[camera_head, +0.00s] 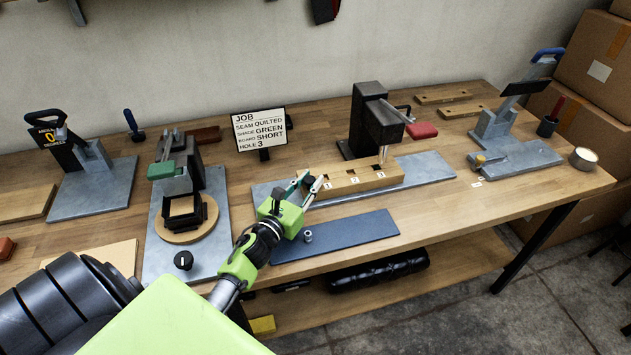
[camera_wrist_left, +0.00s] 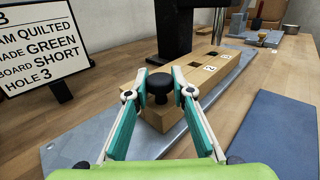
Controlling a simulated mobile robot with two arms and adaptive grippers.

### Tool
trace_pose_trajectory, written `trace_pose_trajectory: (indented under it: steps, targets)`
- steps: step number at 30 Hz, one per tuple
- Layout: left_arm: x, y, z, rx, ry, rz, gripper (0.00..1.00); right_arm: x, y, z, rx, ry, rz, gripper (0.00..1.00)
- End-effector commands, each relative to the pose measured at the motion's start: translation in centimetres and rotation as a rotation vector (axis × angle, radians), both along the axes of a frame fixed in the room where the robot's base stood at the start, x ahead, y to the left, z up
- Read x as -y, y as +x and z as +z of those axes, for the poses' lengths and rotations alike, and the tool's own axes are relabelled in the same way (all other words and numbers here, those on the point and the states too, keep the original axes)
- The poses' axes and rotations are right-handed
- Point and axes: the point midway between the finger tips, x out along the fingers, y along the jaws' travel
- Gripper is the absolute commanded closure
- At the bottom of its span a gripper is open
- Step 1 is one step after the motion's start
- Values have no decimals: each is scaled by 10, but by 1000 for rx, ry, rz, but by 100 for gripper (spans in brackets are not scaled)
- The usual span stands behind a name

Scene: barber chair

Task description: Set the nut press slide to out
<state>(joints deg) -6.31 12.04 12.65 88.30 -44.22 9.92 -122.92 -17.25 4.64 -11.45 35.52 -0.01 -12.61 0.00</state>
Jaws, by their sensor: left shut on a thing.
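The nut press (camera_head: 370,115) stands mid-table, a black column with a red-handled lever (camera_head: 421,130). Its slide is a long wooden block (camera_head: 375,178) with holes numbered 1, 2 and 3, lying on a grey base plate (camera_head: 430,168) under the press head. It also shows in the left wrist view (camera_wrist_left: 165,118). A black knob (camera_wrist_left: 159,87) stands on the slide's near end. My left gripper (camera_head: 310,183) is shut on this knob, one finger at each side in the left wrist view (camera_wrist_left: 160,78). My right gripper is not in view.
A blue mat (camera_head: 345,236) with a small metal part (camera_head: 308,236) lies in front of the slide. A job sign (camera_head: 261,130) stands behind left. Another press (camera_head: 178,165) is left, and a blue-handled tool (camera_head: 500,115) right. Bench is clear right of the mat.

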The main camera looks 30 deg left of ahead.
Motion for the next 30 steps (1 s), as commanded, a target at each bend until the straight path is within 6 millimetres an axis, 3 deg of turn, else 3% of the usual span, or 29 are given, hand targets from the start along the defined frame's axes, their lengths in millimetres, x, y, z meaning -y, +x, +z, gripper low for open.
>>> trace_pose_trajectory:
  steps: [6,10,15,23,24,26,30]
  targets:
    - [-43,-49,-6,-8,6,5,100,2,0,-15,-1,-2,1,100]
    - [-61,-70,-5,-6,5,5,100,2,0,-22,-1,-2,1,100]
    - [-70,-81,-2,-4,3,3,100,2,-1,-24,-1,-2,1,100]
    - [-72,-82,-1,-5,3,5,100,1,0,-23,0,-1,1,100]
    - [-72,-82,-1,-6,3,5,76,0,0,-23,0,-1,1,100]
    - [-72,-82,-2,-6,3,6,60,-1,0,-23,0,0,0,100]
    - [-71,-82,-1,-5,2,4,60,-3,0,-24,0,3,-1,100]
